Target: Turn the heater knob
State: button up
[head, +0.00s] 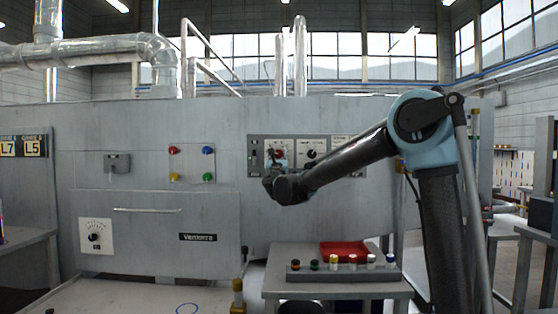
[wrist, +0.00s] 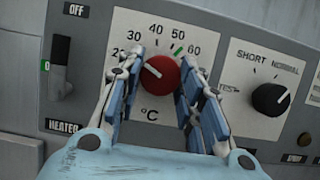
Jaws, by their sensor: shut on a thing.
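The heater knob (wrist: 160,76) is a red round knob on a white °C dial plate (wrist: 135,22), numbered from 20 to 60. Its white pointer line aims up and left, near the 30 side. A green mark (wrist: 179,51) lies between 50 and 60. My gripper (wrist: 158,82) is shut on the knob, with a blue-padded finger on its left and right sides. In the head view my gripper (head: 276,178) is at the control panel, just below the red knob (head: 279,153).
A black HEATER switch (wrist: 60,70) is left of the dial. A black knob (wrist: 270,98) marked SHORT and NORMAL is to the right. A low table (head: 280,282) with a red tray (head: 342,252) and several small cylinders stands below the panel.

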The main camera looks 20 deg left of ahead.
jog(key=m+h, duration=0.2)
jog(key=m, duration=0.2)
jog(key=m+h, duration=0.2)
jog(key=m, duration=0.2)
jog(key=shift+a, duration=0.2)
jog(key=m+h, duration=0.1)
jog(key=m, duration=0.2)
jog(key=m+g+h, duration=0.1)
jog(key=m, duration=0.2)
jog(key=shift+r+h, duration=0.1)
jog(key=shift+h, duration=0.3)
jog(key=m+g, duration=0.1)
jog(key=m, duration=0.1)
jog(key=m+h, duration=0.1)
jog(key=m, duration=0.2)
jog(key=shift+g, duration=0.4)
jog(key=m, duration=0.2)
jog(key=m+g, duration=0.1)
jog(key=m, duration=0.1)
jog(key=shift+s+r+g, duration=0.1)
jog(key=shift+r+g, duration=0.05)
jog(key=shift+g, duration=0.15)
jog(key=shift+m, duration=0.4)
jog(key=o, duration=1.1)
jog(key=shift+c, duration=0.2)
